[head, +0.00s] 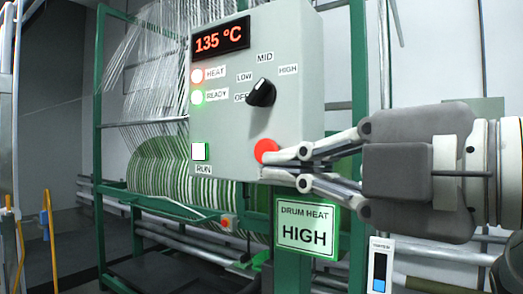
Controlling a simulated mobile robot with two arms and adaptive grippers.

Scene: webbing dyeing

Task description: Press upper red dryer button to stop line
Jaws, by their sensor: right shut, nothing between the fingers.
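A grey dryer control box (230,130) stands in the middle of the head view. A round red button (266,150) is on its lower right face. My right gripper (268,163) comes in from the right, shut and empty, with its fingertips at the red button and overlapping its lower part in the picture. I cannot tell whether the tips press it. A small orange-red button (226,223) sits lower on the green frame. My left gripper is not in view.
The box has a display (220,40) reading 135 °C, a black knob (261,93), lit HEAT and READY lamps and a white RUN button (198,152). A DRUM HEAT HIGH sign (306,228) hangs below. A striped drum (165,180) and green frame stand behind.

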